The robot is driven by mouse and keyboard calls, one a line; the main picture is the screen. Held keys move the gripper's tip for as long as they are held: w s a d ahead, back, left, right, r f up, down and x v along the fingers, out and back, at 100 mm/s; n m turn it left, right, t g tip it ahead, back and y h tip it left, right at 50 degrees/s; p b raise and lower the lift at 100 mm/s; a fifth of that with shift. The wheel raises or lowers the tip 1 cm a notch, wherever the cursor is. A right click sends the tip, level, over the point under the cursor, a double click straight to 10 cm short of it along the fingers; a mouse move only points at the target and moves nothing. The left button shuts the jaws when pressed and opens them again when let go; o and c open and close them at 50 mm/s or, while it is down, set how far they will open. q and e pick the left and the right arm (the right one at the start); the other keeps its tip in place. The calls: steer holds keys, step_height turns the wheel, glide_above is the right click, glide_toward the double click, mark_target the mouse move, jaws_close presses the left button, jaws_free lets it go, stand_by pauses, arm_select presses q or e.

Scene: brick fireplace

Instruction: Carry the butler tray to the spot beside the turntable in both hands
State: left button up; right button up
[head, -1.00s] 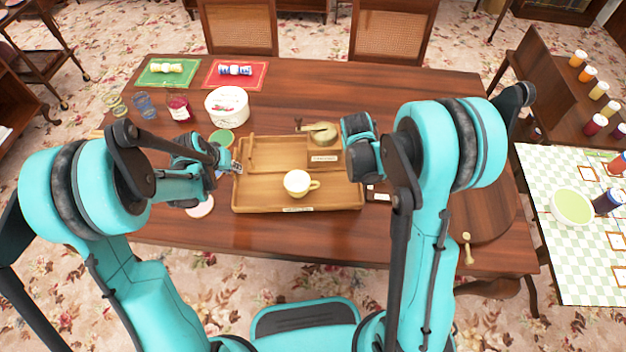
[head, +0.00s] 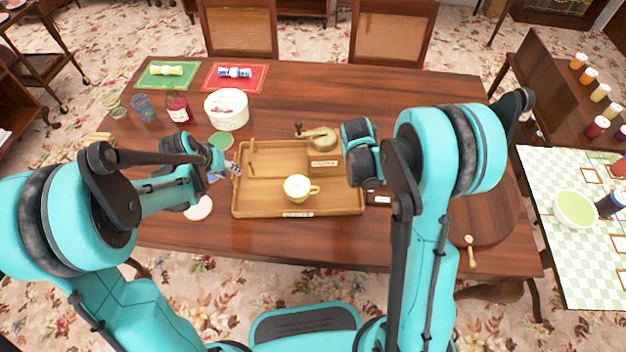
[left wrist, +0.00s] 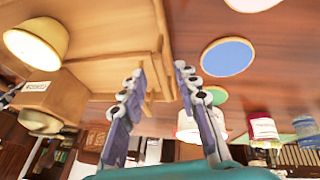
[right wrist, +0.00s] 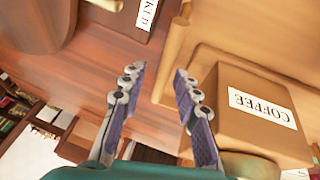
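The wooden butler tray (head: 265,208) lies on the table with a cream cup (head: 296,187) and a coffee grinder (head: 322,146) on it. In the right wrist view the grinder's box (right wrist: 245,120) reads COFFEE. My left gripper (head: 236,168) is at the tray's left side. In the left wrist view its fingers (left wrist: 158,75) are apart, with the tray's side rail between or just beyond the tips. My right gripper (right wrist: 158,75) is also open, tips near the tray's right edge; the arm mostly hides it in the head view. The round wooden turntable (head: 485,215) is at the table's right end.
A dark labelled piece (head: 378,198) lies just right of the tray. A honey dipper (head: 470,250) lies by the turntable. A white tub (head: 227,110), jar (head: 178,108) and glasses (head: 145,107) stand behind left. Round coasters are near my left gripper. The table's front strip is clear.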

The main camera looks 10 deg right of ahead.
arm_select(q)
steer(key=v, duration=0.8)
arm_select(e)
steer(key=v, duration=1.2)
